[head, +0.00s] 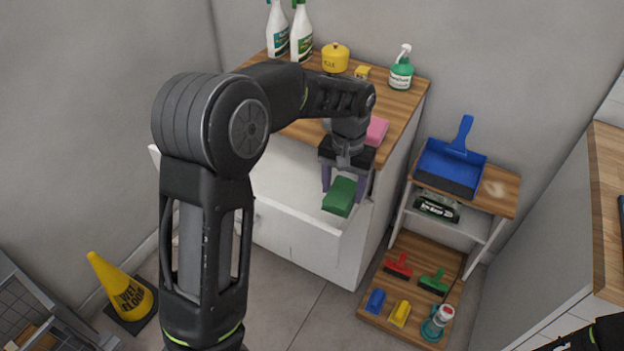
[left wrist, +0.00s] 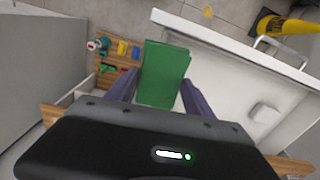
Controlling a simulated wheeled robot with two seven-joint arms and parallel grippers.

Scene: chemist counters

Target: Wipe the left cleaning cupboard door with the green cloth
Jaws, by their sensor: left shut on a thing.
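My left gripper (head: 344,186) is shut on the green cloth (head: 339,198), which looks like a thick folded pad. It holds the cloth over the right part of a pulled-out white drawer (head: 300,228) of the wood-topped cupboard. The left cupboard door cannot be made out; my left arm and the drawer cover that area. My right gripper is not in view.
Spray bottles (head: 401,70), a yellow pot (head: 335,58) and a pink sponge (head: 377,131) stand on the cupboard top. A white block (left wrist: 265,113) lies in the drawer. A shelf with a blue dustpan (head: 450,165) is at right, a yellow wet-floor sign (head: 123,287) at left.

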